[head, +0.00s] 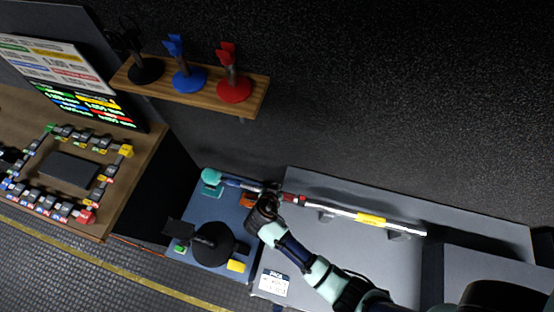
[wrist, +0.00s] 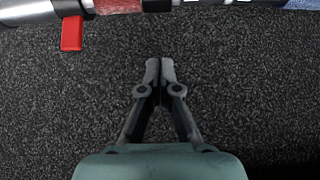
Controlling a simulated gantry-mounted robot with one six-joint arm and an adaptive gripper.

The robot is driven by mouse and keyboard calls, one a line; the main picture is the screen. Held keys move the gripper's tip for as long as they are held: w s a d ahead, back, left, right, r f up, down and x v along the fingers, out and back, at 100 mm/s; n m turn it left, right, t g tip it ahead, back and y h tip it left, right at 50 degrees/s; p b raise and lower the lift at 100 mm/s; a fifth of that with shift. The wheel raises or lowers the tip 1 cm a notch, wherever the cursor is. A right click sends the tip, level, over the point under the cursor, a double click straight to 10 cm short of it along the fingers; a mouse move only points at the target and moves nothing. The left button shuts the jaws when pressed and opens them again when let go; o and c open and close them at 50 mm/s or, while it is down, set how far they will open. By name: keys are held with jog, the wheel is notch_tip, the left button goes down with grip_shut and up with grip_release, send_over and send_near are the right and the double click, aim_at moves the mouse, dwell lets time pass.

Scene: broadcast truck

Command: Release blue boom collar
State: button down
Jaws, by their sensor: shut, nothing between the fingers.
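The boom pole (head: 335,210) lies across the grey bench from a teal end piece (head: 211,176). A blue section (head: 236,183) sits on the pole just left of my gripper (head: 264,198) in the head view. In the wrist view, a piece of blue (wrist: 303,4) shows at the top right edge, cut off by the frame. I cannot tell whether it has a lever. A red collar (wrist: 118,5) with a red lever (wrist: 71,34) hanging down is at the top left. My gripper (wrist: 160,62) is shut and empty, its fingertips apart from the pole.
A yellow collar (head: 372,219) sits farther right on the pole. A blue mat (head: 207,262) holds a round black object (head: 214,243) and a yellow block (head: 236,266). A wooden shelf (head: 251,96) with black, blue and red stands is above. A control desk (head: 105,218) is at left.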

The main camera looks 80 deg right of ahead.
jog(key=v, duration=0.8)
jog(key=shift+a+f, duration=0.3)
jog(key=shift+a, duration=0.1)
jog(key=shift+s, duration=0.1)
